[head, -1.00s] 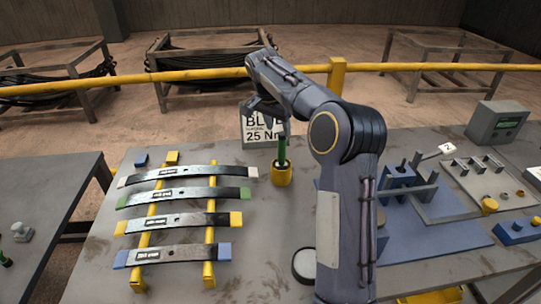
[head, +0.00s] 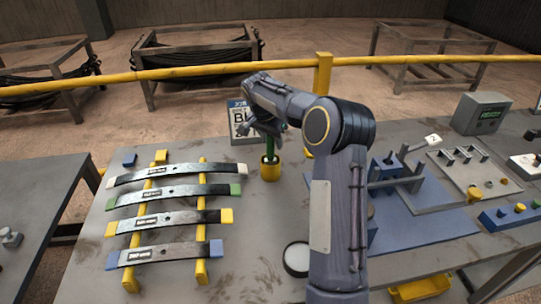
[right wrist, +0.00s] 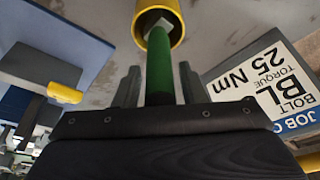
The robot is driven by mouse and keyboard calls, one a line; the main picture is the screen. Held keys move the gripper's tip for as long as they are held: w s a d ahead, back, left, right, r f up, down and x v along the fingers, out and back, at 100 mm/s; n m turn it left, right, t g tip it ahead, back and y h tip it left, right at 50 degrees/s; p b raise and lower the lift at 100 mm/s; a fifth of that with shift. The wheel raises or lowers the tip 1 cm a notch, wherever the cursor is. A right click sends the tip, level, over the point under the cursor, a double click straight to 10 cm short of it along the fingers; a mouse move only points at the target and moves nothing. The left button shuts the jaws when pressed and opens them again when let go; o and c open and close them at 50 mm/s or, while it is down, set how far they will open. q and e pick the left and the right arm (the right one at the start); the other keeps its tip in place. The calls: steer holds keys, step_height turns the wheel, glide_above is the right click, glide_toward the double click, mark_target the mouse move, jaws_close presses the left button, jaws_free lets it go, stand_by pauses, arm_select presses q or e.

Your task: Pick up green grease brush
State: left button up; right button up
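The green grease brush (head: 270,146) stands upright in a yellow cup (head: 270,171) on the table, behind the leaf springs. My right gripper (head: 268,128) is at the brush's upper part, coming from above. In the right wrist view the green handle (right wrist: 160,68) runs between the two fingers (right wrist: 160,88), with the yellow cup (right wrist: 178,30) beyond. The fingers are apart on either side of the handle, with a thin gap showing. The brush's lower end is hidden in the cup. My left gripper is not in view.
A job sign (head: 240,122) stands close behind the cup. Several leaf springs (head: 170,217) lie across yellow rails at the left. A round white-topped object (head: 297,258) lies nearer me, and a blue fixture plate (head: 430,226) is at the right.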

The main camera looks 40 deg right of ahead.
steer(key=c, duration=0.7)
steer(key=shift+r, duration=0.1)
steer(key=shift+c, duration=0.2)
